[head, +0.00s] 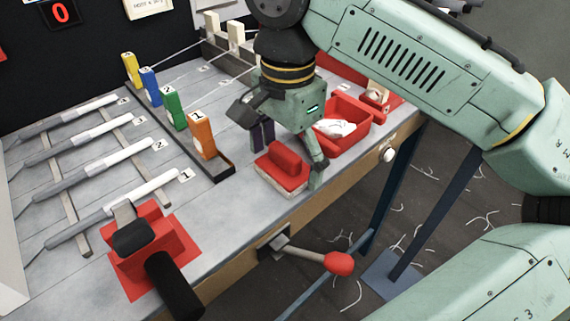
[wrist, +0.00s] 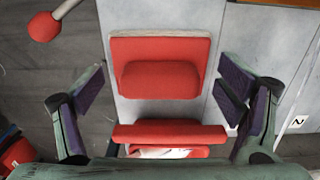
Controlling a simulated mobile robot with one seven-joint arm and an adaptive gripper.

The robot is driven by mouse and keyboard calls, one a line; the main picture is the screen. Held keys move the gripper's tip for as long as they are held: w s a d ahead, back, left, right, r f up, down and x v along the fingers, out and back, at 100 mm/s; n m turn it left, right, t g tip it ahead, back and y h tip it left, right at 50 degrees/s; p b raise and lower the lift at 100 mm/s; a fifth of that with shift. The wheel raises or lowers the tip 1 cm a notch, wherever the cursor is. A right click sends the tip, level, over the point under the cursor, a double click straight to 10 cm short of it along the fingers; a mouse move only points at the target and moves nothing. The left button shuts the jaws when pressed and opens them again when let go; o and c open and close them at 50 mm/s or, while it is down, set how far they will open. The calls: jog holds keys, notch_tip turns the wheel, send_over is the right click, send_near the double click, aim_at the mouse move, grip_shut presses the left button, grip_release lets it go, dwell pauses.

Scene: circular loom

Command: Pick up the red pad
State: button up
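The red pad (head: 285,165) has a raised red grip on a flat red base with a pale edge. It lies on the grey bench top near the front edge. In the wrist view the pad (wrist: 160,80) sits upright in the picture, centred between my fingers. My gripper (head: 290,158) is over the pad, one finger on each side. In the wrist view my gripper (wrist: 163,88) is wide open with purple finger pads, and clear gaps show on both sides of the pad. It holds nothing. The height of the fingertips above the bench is hard to tell.
A red bin (head: 358,127) with white material stands just beyond the pad. Numbered yellow, blue, green and orange blocks (head: 202,135) stand in a dark rack to the left. A red fixture with black handles (head: 150,252) and a red-knobbed lever (head: 338,263) are at the front.

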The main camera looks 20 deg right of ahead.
jog(key=c, duration=1.1)
jog(key=shift+r, duration=0.1)
